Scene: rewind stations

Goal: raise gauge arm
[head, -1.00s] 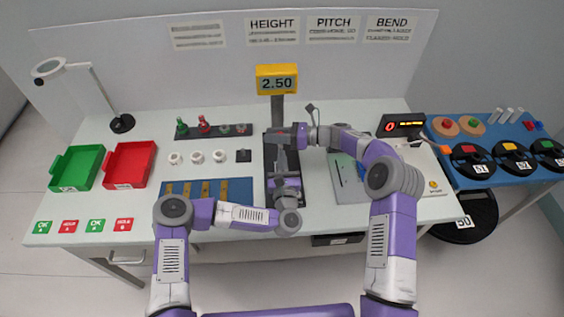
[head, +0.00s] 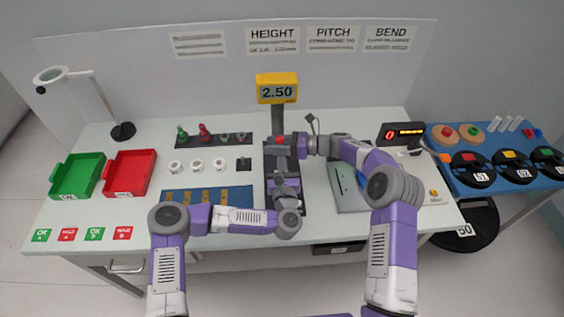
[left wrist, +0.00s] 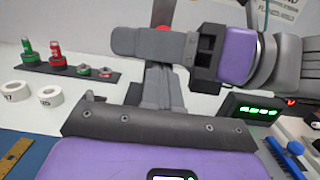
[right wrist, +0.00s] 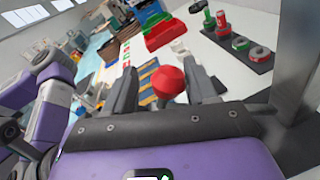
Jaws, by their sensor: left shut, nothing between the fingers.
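The gauge is a grey post (head: 277,118) with a yellow display (head: 277,88) reading 2.50. A red knob (head: 280,140) shows low in front of the post. In the right wrist view the round red knob (right wrist: 168,80) lies between the spread fingers of my right gripper (right wrist: 163,88). I cannot tell whether they touch it. My right gripper reaches in from the right in the head view (head: 290,149). My left gripper (left wrist: 160,78) is shut and empty, just in front of and below the right one. The gauge arm itself is mostly hidden behind the grippers.
Green (head: 77,176) and red (head: 129,173) trays stand at the left. Several white rolls (head: 197,166) and a blue mat (head: 207,194) lie left of the grippers. A grey plate (head: 350,193) and a black counter box (head: 402,133) are to the right.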

